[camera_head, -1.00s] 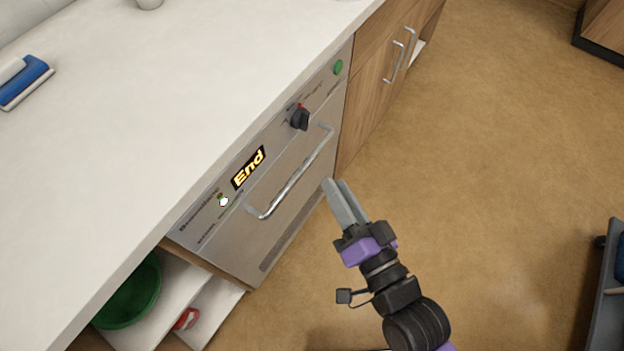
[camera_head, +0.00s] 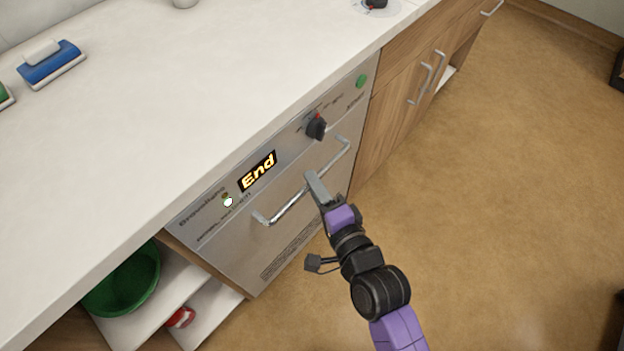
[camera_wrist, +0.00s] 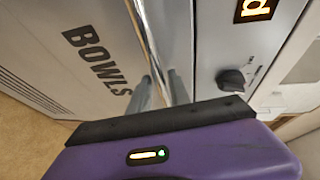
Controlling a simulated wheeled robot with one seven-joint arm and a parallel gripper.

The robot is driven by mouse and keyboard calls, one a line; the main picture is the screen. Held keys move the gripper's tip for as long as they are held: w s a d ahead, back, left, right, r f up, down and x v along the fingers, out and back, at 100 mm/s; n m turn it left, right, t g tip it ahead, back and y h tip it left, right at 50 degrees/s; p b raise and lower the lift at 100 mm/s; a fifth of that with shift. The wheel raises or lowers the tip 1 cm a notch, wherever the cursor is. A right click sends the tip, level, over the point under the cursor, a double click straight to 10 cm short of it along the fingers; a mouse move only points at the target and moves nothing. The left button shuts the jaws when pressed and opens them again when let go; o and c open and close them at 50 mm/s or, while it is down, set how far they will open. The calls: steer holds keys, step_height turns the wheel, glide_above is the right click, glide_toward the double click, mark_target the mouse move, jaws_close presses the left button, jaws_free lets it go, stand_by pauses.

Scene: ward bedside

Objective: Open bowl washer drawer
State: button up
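The bowl washer drawer (camera_head: 248,262) is a brushed steel front under the counter, and it looks closed. Its silver bar handle (camera_head: 282,211) slants across the upper part of the front. My gripper (camera_head: 313,182) is at the middle of this handle, its grey fingers overlapping the bar. In the wrist view the handle (camera_wrist: 148,32) runs down toward my fingers, beside the word BOWLS on the drawer front (camera_wrist: 55,75). The purple gripper body hides part of the view. I cannot tell whether the fingers are shut on the bar.
A lit "End" display (camera_head: 257,171) and a black knob (camera_head: 316,127) sit above the handle. Wooden cabinets (camera_head: 400,95) adjoin at right. An open shelf at lower left holds a green bowl (camera_head: 125,285). The brown floor (camera_head: 490,220) in front is clear.

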steer(key=shift+x, duration=0.8)
jaws_close()
stand_by(0.9)
